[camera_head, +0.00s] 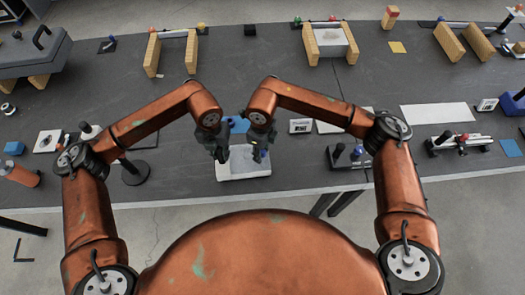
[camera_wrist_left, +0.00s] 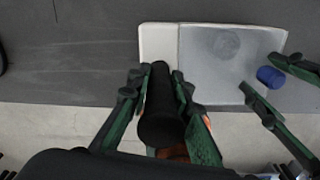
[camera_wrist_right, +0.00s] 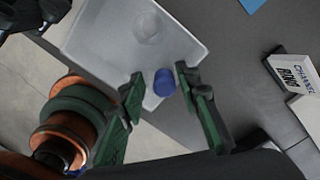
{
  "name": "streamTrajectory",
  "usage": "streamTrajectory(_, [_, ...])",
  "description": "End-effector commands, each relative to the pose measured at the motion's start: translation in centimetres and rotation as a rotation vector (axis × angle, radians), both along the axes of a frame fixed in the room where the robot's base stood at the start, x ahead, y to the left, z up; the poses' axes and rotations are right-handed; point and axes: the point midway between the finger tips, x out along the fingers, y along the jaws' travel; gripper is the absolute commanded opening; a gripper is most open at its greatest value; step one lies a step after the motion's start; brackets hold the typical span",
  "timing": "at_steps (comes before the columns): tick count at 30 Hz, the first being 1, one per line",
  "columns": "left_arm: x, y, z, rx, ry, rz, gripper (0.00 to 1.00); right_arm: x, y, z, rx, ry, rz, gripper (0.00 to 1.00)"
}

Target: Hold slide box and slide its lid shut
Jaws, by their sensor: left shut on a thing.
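The slide box (camera_head: 230,171) lies near the table's front edge between my grippers. In the left wrist view its white body (camera_wrist_left: 158,42) shows as a strip left of the grey lid (camera_wrist_left: 222,85), which has a round mark. A blue knob (camera_wrist_left: 270,77) stands on the lid's right part; it also shows in the right wrist view (camera_wrist_right: 164,82). My left gripper (camera_head: 220,154) is shut on a black round handle (camera_wrist_left: 160,112) at the box's near side. My right gripper (camera_wrist_right: 160,86) is open, its fingers on either side of the blue knob; contact is unclear.
A blue piece (camera_head: 237,124) lies just behind the box. A small white sign (camera_head: 300,126) lies to the right, and a black stand (camera_head: 134,172) stands left of my left gripper. Wooden blocks and other fixtures line the table's back.

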Motion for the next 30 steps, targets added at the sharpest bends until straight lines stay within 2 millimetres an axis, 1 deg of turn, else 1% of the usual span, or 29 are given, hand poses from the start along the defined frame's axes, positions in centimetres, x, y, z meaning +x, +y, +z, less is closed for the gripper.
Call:
streamTrajectory(9, [0.1,0.1,0.1,0.002,0.000,0.001,0.00,0.0,-0.2,0.0,-0.004,0.000,-0.002,0.35])
streamTrajectory(13, [0.1,0.1,0.1,0.002,0.000,0.002,0.00,0.1,-0.2,1.0,-0.003,-0.001,-0.002,0.35])
streamTrajectory(17, [0.1,0.1,0.1,0.003,-0.001,0.002,0.00,0.2,-0.2,3.2,-0.003,-0.004,-0.002,0.35])
streamTrajectory(24, [0.1,0.1,0.1,0.003,-0.001,0.002,0.00,0.3,-0.2,8.2,-0.002,-0.003,-0.002,0.35])
streamTrajectory(27, [0.1,0.1,0.1,0.003,-0.001,0.002,0.00,0.2,-0.2,9.8,-0.003,-0.001,-0.002,0.35])
streamTrajectory(30, [0.1,0.1,0.0,0.003,-0.001,0.002,0.00,0.2,-0.2,11.0,-0.003,-0.001,-0.002,0.35])
